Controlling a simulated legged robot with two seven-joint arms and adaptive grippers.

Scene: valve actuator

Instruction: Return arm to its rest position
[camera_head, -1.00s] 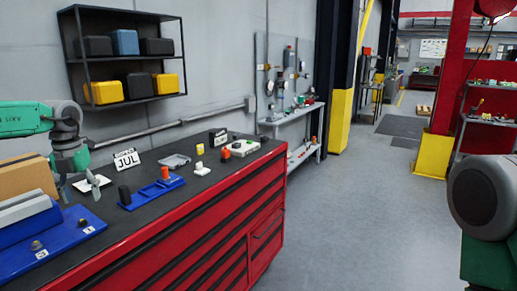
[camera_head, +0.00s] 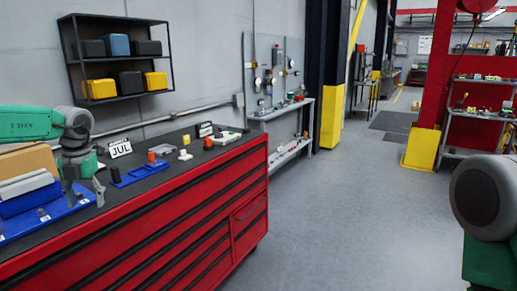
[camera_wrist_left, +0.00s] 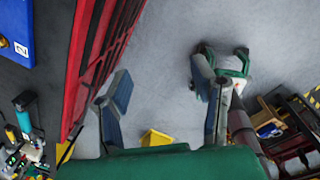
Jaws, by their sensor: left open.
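My left arm comes in from the left in the head view, with its green link level and the wrist bent down. My left gripper (camera_head: 84,192) points down with its fingers apart and nothing between them. In the head view it overlaps the front edge of the red workbench (camera_head: 165,212), close to a blue tray (camera_head: 48,220). In the left wrist view my left gripper (camera_wrist_left: 163,92) is open over grey floor, to the right of the bench's red drawer front (camera_wrist_left: 100,45). My right gripper does not show; only part of my right arm is at the right edge.
The bench top holds a JUL calendar sign (camera_head: 120,148), a small blue holder (camera_head: 138,174) and a brown box (camera_head: 27,160). A wall shelf (camera_head: 116,63) hangs above. Grey floor (camera_head: 335,215) to the right of the bench is open. A red post with a yellow base (camera_head: 421,148) stands beyond.

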